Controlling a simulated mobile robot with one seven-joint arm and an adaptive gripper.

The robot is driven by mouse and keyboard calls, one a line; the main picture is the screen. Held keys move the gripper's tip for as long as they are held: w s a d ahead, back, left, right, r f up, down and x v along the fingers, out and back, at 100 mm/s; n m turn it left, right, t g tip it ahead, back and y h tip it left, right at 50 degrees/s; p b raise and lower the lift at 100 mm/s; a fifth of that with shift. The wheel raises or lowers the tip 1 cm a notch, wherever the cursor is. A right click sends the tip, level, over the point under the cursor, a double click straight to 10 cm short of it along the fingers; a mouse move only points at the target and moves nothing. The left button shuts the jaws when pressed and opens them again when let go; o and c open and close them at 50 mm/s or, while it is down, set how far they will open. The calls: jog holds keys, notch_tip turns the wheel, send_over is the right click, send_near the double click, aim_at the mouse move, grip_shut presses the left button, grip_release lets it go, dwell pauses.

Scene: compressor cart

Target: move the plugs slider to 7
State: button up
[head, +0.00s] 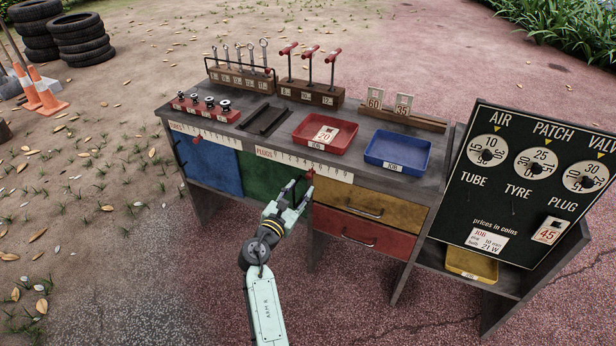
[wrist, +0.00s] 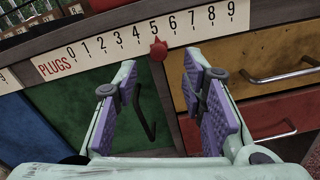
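The plugs scale (wrist: 150,32) is a white strip numbered 0 to 9 on the bench's front edge; it also shows in the head view (head: 335,173). Its slider is a small red knob (wrist: 158,49) just below the strip, at about the 5 mark. My gripper (wrist: 160,63) is open and empty, with purple pads facing each other. In the wrist view the knob appears between and slightly beyond the fingertips, with gaps on both sides. In the head view my gripper (head: 299,187) is just in front of the strip; contact cannot be told there.
Below the strip are a green panel (head: 270,175) with a dark handle and yellow (head: 365,207) and red (head: 365,238) drawers with protruding handles. Another scale strip (head: 205,135) is at left. Red (head: 345,138) and blue (head: 397,152) trays stand on top. A price board (head: 525,200) stands right.

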aim_at(308, 178)
jog(key=x, duration=0.7)
jog(key=shift+a, duration=0.1)
jog(key=shift+c, duration=0.5)
grip_shut()
